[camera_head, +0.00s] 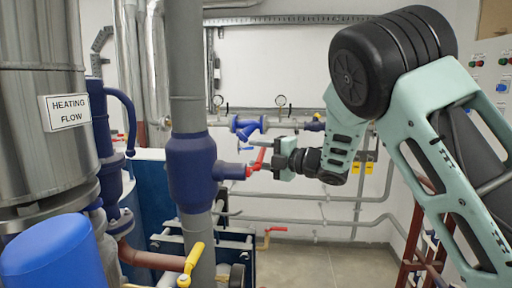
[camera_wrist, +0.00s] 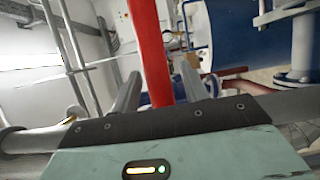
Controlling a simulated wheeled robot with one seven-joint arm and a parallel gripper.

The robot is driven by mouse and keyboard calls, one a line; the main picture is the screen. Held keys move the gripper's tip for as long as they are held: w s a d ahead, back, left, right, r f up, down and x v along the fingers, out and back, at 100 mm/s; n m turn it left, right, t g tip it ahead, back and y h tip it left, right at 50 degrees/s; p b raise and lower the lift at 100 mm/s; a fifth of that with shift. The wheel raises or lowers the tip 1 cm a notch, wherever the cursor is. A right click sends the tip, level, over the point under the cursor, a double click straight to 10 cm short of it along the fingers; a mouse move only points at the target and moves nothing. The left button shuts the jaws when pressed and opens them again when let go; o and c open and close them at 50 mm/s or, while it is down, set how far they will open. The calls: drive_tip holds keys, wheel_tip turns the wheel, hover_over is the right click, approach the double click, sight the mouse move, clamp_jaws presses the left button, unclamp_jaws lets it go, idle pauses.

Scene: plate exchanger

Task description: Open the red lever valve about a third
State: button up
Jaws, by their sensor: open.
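The red lever (camera_head: 258,160) sticks out to the right of the blue valve body (camera_head: 192,168) on the grey vertical pipe, tilted up to the right. My gripper (camera_head: 264,154) is at the lever's outer part, reaching in from the right. In the wrist view the red lever (camera_wrist: 148,45) runs down between the two grey fingers of my gripper (camera_wrist: 158,80). The jaws are open, with a gap visible on each side of the lever. The lever's near end is hidden behind the gripper's palm.
A yellow lever (camera_head: 192,260) is on a pipe below. Another red handle (camera_head: 268,236) sits low behind. A steel vessel labelled "HEATING FLOW" (camera_head: 68,111) and a blue motor-like part (camera_head: 60,256) stand at left. Gauges (camera_head: 280,101) are on the back pipe.

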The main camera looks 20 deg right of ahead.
drive_tip(key=shift+w+a, duration=0.3)
clamp_jaws()
drive_tip(key=shift+r+b, duration=0.1)
drive_tip(key=shift+b, duration=0.45)
wheel_tip(320, 180, up, 7)
drive_tip(key=s+n+y+b, duration=0.1)
drive_tip(key=n+b, duration=0.5)
drive_tip(key=b, duration=0.7)
drive_tip(key=shift+s+a+t+y, duration=0.3)
drive_tip(key=shift+s+t+y, duration=0.1)
drive_tip(key=shift+y, duration=0.2)
drive_tip(key=shift+r, duration=0.1)
